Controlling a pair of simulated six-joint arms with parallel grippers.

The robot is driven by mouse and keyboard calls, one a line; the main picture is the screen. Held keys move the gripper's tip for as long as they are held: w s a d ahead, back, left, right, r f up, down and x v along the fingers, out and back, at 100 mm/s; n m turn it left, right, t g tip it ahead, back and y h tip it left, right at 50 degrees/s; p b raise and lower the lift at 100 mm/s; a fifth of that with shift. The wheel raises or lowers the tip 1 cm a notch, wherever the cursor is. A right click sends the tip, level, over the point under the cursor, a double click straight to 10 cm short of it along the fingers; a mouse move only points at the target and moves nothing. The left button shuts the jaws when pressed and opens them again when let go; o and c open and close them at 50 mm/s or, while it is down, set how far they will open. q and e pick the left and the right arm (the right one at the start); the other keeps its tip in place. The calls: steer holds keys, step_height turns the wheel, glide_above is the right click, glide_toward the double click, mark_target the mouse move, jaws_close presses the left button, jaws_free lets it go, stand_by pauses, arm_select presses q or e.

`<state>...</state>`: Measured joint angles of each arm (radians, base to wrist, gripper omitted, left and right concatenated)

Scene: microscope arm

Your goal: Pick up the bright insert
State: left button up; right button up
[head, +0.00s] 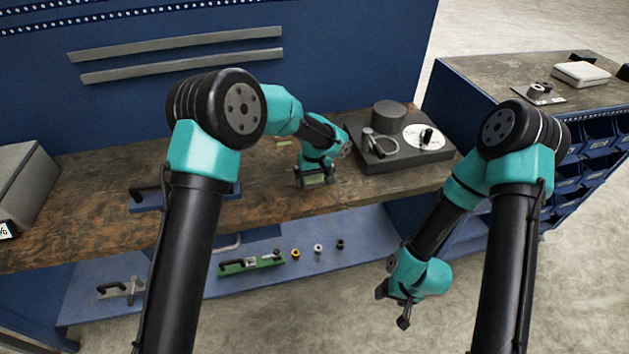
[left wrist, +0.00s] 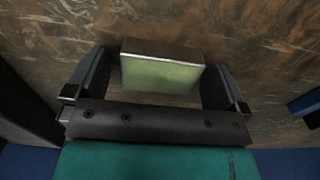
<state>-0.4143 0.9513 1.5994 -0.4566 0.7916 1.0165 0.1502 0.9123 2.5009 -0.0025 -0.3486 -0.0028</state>
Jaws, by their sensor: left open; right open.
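Three small round pieces stand in a row on the lower blue shelf: a yellow one (head: 295,254), a pale silvery one (head: 318,248) and a black one (head: 340,243). The pale one looks the most like the bright insert, but it is too small to be sure. My left gripper (head: 314,182) is open, low over the wooden bench. In the left wrist view a pale green block (left wrist: 161,72) lies between its fingers, with a gap at each side. My right gripper (head: 395,307) is open and empty, hanging in front of the bench.
A dark grey base (head: 405,155) with a cylinder and white disc stands on the bench, right of my left gripper. A blue tray (head: 145,200) lies to the left. A green fixture (head: 250,265) sits on the lower shelf. A drawer cabinet (head: 600,145) stands right.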

arm_select(q)
steer(key=shift+c, duration=0.5)
steer(key=c, duration=1.2)
